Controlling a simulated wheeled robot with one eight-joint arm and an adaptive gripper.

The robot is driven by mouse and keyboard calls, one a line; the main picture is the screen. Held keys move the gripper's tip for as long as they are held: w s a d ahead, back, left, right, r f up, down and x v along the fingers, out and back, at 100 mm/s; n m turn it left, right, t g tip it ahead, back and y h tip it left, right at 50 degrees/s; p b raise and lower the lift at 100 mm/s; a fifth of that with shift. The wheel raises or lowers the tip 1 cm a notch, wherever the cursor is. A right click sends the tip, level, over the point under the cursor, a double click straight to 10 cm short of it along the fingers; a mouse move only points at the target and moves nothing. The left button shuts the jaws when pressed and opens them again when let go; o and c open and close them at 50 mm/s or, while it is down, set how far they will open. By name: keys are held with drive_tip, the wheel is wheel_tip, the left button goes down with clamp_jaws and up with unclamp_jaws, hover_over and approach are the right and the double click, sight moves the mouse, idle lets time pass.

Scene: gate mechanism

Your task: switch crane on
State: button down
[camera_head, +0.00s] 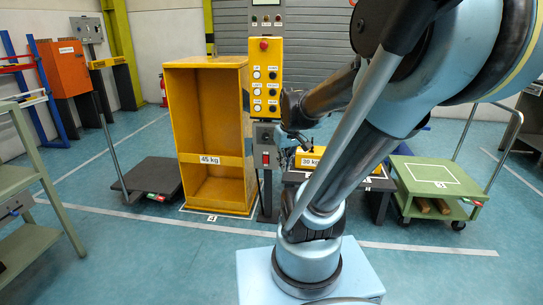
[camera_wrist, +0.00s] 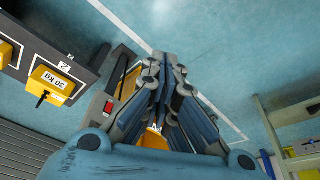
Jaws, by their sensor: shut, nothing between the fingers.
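A yellow control panel (camera_head: 265,78) with a red knob on top and rows of black and white buttons stands on a post in the middle of the head view. Below it is a grey box (camera_head: 266,134) with a red switch (camera_head: 265,159). The red switch also shows in the wrist view (camera_wrist: 109,107), left of my gripper. My gripper (camera_wrist: 165,58) is shut and empty, its fingers together. In the head view my gripper (camera_head: 284,138) is close to the right side of the grey box; I cannot tell whether it touches. The switch's setting is too small to tell.
A yellow cabinet (camera_head: 211,161) marked 45 kg stands just left of the post. A yellow 30 kg block (camera_head: 310,158) rests on a dark stand at right. A green cart (camera_head: 437,176) is further right and a dark trolley (camera_head: 151,176) at left. Floor in front is clear.

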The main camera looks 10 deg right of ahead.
drive_tip(key=s+f+m+g, duration=0.1)
drive_tip(key=s+f, duration=0.3)
drive_tip(key=s, duration=0.7)
drive_tip(key=shift+d+f+m+h, duration=0.15)
drive_tip(key=shift+d+m+h, duration=0.25)
drive_tip(key=shift+m, duration=0.5)
